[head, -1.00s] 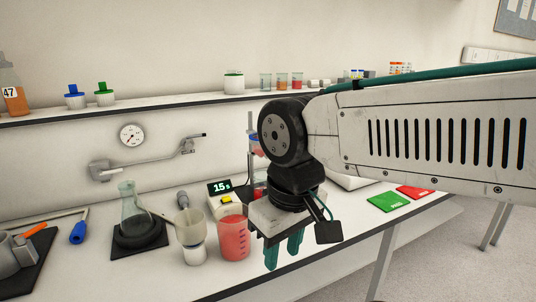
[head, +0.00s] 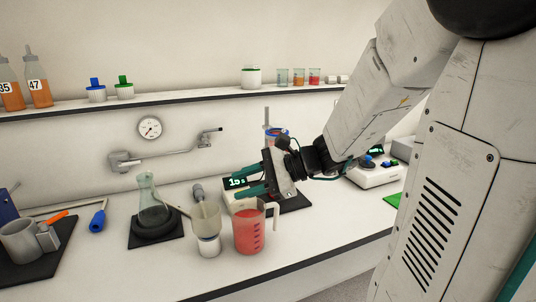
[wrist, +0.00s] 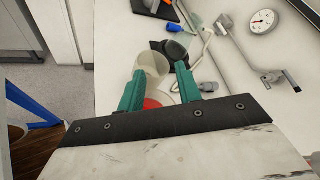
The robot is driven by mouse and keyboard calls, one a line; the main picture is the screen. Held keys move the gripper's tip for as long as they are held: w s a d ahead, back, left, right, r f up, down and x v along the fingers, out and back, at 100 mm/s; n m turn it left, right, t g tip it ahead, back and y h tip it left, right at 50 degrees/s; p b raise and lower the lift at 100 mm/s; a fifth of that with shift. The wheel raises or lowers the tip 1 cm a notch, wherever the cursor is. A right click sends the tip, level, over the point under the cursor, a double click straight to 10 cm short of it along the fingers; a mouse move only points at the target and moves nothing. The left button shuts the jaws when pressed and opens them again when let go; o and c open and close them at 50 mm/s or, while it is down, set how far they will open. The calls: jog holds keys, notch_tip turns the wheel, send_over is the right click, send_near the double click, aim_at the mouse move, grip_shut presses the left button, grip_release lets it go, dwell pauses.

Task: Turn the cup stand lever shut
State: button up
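The cup stand appears to be the black base (head: 40,262) at the far left of the head view, with a grey cup (head: 18,243) and a small grey block (head: 47,238). An orange lever (head: 56,216) sticks out from the block, slanting up to the right. My gripper (head: 235,187) is well right of it, pointing left above the bench. Its teal fingers are apart, with nothing between them; they show in the wrist view too (wrist: 158,68).
A flask (head: 148,192) on a dark stand, a beige cup (head: 206,220) and a red-filled jug (head: 248,232) stand between my gripper and the lever. A blue-handled tool (head: 98,219) lies near the base. A wall pipe (head: 170,155) and gauge (head: 149,127) are behind.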

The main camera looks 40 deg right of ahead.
jog(key=w+d+f+m+t+h, duration=0.25)
jog(key=d+m+t+h, duration=0.4)
jog(key=d, duration=0.75)
jog(key=w+d+f+m+t+h, duration=0.2)
jog(key=w+d+m+t+h, duration=0.15)
jog(key=d+m, duration=0.8)
jog(key=shift+n, duration=0.6)
jog(key=w, duration=0.2)
jog(key=w+d, duration=0.1)
jog(key=w, duration=0.4)
jog(key=shift+d, duration=0.15)
grip_shut()
